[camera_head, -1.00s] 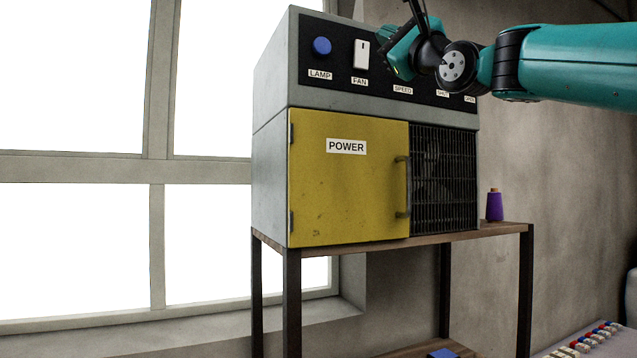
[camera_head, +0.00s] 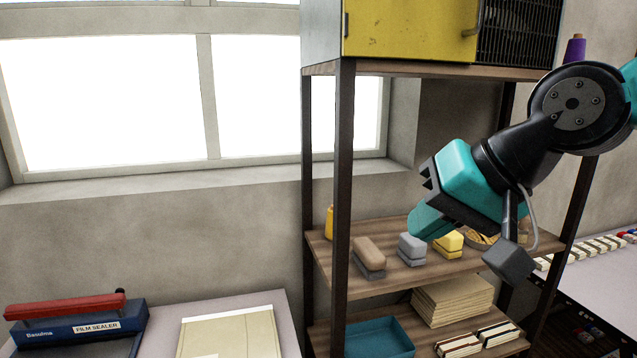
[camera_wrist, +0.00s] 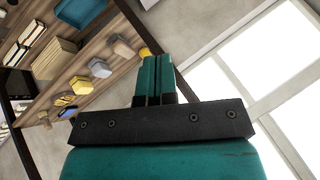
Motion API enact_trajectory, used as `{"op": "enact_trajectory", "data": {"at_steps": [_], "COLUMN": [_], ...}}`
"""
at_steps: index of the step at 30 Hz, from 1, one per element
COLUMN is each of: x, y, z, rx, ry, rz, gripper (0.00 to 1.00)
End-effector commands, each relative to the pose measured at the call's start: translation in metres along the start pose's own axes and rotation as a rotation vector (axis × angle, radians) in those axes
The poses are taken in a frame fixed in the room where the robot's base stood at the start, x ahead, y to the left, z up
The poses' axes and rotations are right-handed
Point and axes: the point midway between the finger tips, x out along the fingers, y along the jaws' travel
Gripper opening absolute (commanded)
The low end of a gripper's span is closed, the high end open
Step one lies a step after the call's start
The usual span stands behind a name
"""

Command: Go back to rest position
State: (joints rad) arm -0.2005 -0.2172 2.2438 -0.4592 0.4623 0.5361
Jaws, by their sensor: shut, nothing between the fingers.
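My gripper (camera_head: 428,222) is at the right of the head view, in front of the shelf rack, pointing down and left. It is teal and black. In the wrist view my gripper (camera_wrist: 155,75) has its two teal fingers together with nothing between them. The fingertips appear in front of the middle shelf (camera_head: 330,256) in the head view. They hide part of that shelf; I cannot tell how far they are from it.
Small blocks stand on the middle shelf: brown (camera_head: 369,254), grey (camera_head: 411,248), yellow (camera_head: 449,242). A yellow-doored machine (camera_head: 410,28) and purple spool (camera_head: 574,50) are on top. A blue tray (camera_head: 378,338) is below. A film sealer (camera_head: 78,322) is at left.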

Motion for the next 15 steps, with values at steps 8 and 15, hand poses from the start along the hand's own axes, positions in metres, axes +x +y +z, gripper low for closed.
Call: {"op": "enact_trajectory", "data": {"at_steps": [8,15], "x": [0.03,0.028], "y": [0.058,0.069], "z": [0.156,0.186], "rx": [-0.417,-0.513], "ry": [-0.411,-0.505], "rz": [0.043,0.029], "gripper": [0.0,0.0]}}
